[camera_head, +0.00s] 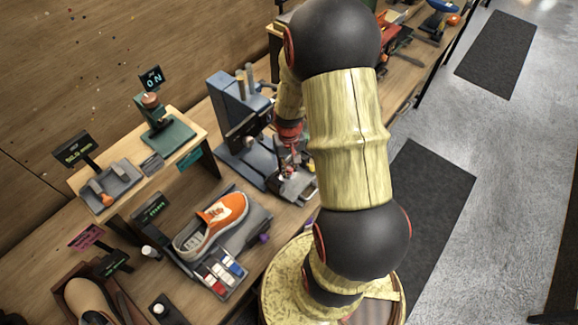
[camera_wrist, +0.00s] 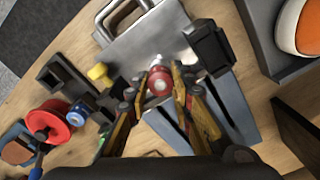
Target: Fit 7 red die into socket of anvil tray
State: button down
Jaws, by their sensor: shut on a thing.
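My gripper (camera_wrist: 162,92) shows in the wrist view with its two fingers closed around a small red die (camera_wrist: 159,82) with a pale metallic top. The die is over a grey metal tray (camera_wrist: 150,42), which looks like the anvil tray. I cannot tell whether the die touches it, and the socket is hidden. In the head view, my gripper (camera_head: 291,150) is small and partly behind my arm, above the tray (camera_head: 297,186) beside the blue-grey press (camera_head: 238,118).
An orange sneaker (camera_head: 222,212) lies on a grey tray left of the press, with red, white and blue blocks (camera_head: 222,272) in front. A green device (camera_head: 165,132) stands on a wooden riser. In the wrist view, a red spool (camera_wrist: 48,122) and black bracket (camera_wrist: 62,76) are at left.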

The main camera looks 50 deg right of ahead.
aim_at(289, 167)
jog(key=shift+f, duration=0.15)
jog(key=c, duration=1.6)
grip_release()
jog(key=shift+o, duration=0.6)
notch_tip(289, 167, up, 12)
